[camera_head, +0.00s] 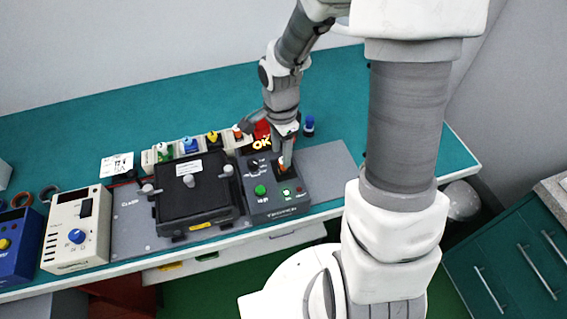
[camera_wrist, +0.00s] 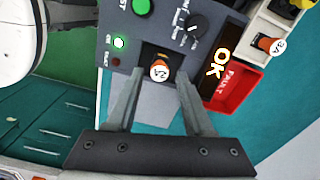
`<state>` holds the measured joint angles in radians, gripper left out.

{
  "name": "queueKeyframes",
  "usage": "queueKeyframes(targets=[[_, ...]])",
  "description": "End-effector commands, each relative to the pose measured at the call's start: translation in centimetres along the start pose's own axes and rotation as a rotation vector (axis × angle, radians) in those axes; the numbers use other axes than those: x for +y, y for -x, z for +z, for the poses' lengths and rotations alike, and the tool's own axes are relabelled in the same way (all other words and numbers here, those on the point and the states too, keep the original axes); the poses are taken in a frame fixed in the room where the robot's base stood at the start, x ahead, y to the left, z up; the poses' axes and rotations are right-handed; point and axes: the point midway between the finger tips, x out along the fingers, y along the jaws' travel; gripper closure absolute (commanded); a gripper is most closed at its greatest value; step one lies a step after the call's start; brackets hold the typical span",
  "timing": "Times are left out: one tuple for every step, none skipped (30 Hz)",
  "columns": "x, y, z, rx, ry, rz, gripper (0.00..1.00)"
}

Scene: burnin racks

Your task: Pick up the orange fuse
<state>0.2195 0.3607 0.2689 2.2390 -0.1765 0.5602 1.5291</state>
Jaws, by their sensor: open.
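An orange fuse (camera_wrist: 159,70) with a pale, marked top sits upright in a dark socket on the tester panel (camera_head: 262,203). It also shows in the head view (camera_head: 283,169), just below my gripper (camera_head: 286,152). In the wrist view my gripper (camera_wrist: 160,88) is open, with one finger on each side of the fuse. I cannot tell whether either finger touches it. A second orange fuse (camera_wrist: 265,43), marked 3A, stands in a pale holder beside the red tray, and also shows in the head view (camera_head: 238,132).
The panel has a green button (camera_head: 260,190), a black knob (camera_wrist: 196,24) and an OK display (camera_wrist: 222,60). A red fault tray (camera_wrist: 236,90) lies beside it. A black lidded box (camera_head: 193,190) is to the left. Blue, yellow and green parts stand behind.

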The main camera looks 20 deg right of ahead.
Motion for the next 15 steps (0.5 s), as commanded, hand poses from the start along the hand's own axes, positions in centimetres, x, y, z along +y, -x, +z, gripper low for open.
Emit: queueKeyframes(targets=[[0.0, -0.2, 0.0, 0.000, 0.001, 0.001, 0.48], [0.0, -0.3, 0.0, 0.000, 0.001, 0.001, 0.48], [0.1, -0.5, -0.1, 0.000, 0.001, 0.003, 0.48], [0.1, -0.8, -0.1, -0.001, 0.000, 0.004, 0.48], [0.1, -1.0, -0.1, -0.001, -0.001, 0.004, 0.48], [0.1, -1.5, -0.2, -0.002, 0.000, 0.004, 0.48], [0.1, -1.9, -0.3, -0.002, 0.001, 0.005, 0.48], [0.1, -2.3, -0.3, -0.002, 0.001, 0.005, 0.48], [0.1, -2.8, -0.5, -0.002, 0.000, 0.005, 0.48], [0.1, -3.2, -0.5, -0.002, 0.001, 0.005, 0.48], [0.0, -3.5, -0.5, -0.002, 0.001, 0.004, 0.48], [0.0, -4.1, -0.5, -0.001, 0.002, 0.005, 0.48], [0.0, -4.4, -0.5, -0.001, 0.002, 0.005, 0.48], [0.0, -4.7, -0.6, -0.001, 0.001, 0.003, 0.48], [0.0, -5.0, -0.6, -0.001, 0.001, 0.003, 0.48]])
